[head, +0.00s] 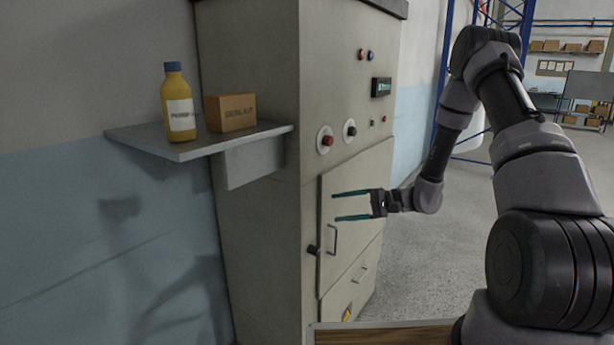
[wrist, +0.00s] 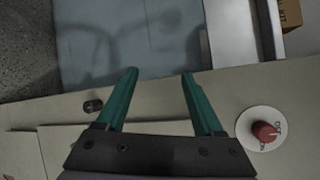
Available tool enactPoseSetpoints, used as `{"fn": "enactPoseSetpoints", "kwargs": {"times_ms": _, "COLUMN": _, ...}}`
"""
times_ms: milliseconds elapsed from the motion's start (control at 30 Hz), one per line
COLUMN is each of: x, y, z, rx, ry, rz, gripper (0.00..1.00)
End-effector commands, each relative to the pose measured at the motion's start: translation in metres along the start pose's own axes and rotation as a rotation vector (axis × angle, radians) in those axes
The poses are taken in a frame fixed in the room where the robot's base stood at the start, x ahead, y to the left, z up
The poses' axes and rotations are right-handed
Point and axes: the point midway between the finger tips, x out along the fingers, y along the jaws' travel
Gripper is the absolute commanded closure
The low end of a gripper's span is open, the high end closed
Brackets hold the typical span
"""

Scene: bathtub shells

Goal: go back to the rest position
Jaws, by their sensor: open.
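My gripper (head: 352,205) is open and empty, with two green fingers apart. In the head view it is in front of the upper door (head: 345,190) of a grey cabinet (head: 262,215), above the door's bar handle (head: 331,240). In the wrist view the open fingers (wrist: 160,75) point past the cabinet front toward the blue lower wall. Nothing is between the fingers. I cannot tell how far the fingertips are from the cabinet.
A wall shelf (head: 185,148) left of the cabinet holds a yellow bottle (head: 178,105) and a cardboard box (head: 231,113). A red knob (head: 326,140) is on the cabinet; it also shows in the wrist view (wrist: 265,131). Open floor (head: 435,225) lies right of the cabinet.

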Motion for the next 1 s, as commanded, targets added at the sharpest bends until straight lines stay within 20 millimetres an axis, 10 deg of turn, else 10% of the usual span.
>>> {"fn": "enactPoseSetpoints", "kwargs": {"times_ms": 400, "x": -0.047, "y": -0.096, "z": 0.114, "rx": -0.127, "ry": -0.038, "rz": 0.46, "gripper": 0.31}}
{"fn": "enactPoseSetpoints", "kwargs": {"times_ms": 1000, "x": -0.154, "y": -0.162, "z": 0.254, "rx": -0.353, "ry": 0.445, "rz": 0.914, "gripper": 0.31}}
